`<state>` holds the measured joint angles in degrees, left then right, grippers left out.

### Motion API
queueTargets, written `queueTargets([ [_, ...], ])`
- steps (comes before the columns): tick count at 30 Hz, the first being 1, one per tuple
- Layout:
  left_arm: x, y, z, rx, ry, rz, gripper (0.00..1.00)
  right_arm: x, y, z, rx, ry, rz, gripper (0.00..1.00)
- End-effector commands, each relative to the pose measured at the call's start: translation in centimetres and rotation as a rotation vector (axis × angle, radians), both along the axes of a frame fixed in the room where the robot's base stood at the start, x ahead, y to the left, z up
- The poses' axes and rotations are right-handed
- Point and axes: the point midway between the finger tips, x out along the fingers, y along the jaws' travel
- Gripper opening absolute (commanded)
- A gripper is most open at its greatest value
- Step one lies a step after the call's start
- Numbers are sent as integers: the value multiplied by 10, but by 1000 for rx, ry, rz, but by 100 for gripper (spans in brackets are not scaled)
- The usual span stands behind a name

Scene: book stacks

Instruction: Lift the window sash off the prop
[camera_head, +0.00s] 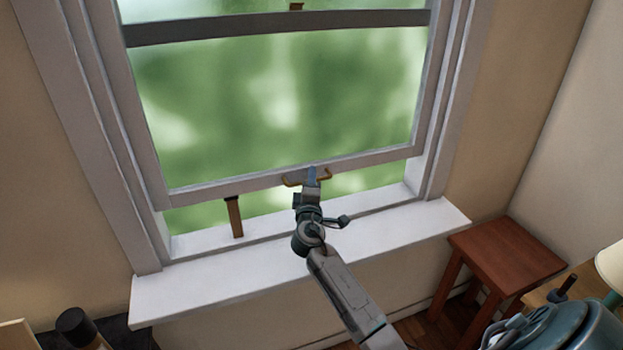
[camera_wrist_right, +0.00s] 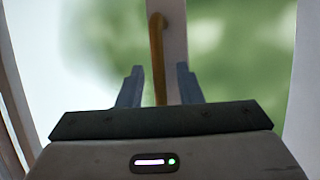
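The window sash (camera_head: 240,189) is raised, with a gap between its bottom rail and the white sill. A brown wooden prop (camera_head: 236,218) stands upright on the sill, left of centre. Its top meets the rail's lower edge; I cannot tell how firmly they touch. A brass handle (camera_head: 291,182) is on the bottom rail. My right gripper (camera_head: 312,174) is at the handle's middle. In the right wrist view its fingers (camera_wrist_right: 160,78) are apart, with the brass handle (camera_wrist_right: 157,45) between them and clear space on both sides. My left gripper is out of view.
The white sill (camera_head: 215,280) juts out below the window. A reddish wooden stool (camera_head: 508,252) stands right of it. At lower right are a teal object (camera_head: 560,328) and part of a lampshade (camera_head: 612,262). A dark-capped bottle (camera_head: 75,325) is at lower left.

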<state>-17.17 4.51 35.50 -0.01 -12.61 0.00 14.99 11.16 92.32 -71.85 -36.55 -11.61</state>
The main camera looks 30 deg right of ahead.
Motion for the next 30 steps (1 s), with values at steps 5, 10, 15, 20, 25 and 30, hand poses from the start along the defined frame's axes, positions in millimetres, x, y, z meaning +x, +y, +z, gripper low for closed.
queueTargets([
  [5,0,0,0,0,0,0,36,0,0,0,0,0,0,32],
  [10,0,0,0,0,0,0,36,0,0,0,0,0,0,11],
  [15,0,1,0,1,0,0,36,0,0,0,1,0,0,0],
  [20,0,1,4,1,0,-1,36,0,0,6,2,-1,0,0],
  [25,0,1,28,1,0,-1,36,1,0,44,0,-8,1,0],
  [30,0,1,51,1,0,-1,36,1,0,82,-1,-8,1,0],
])
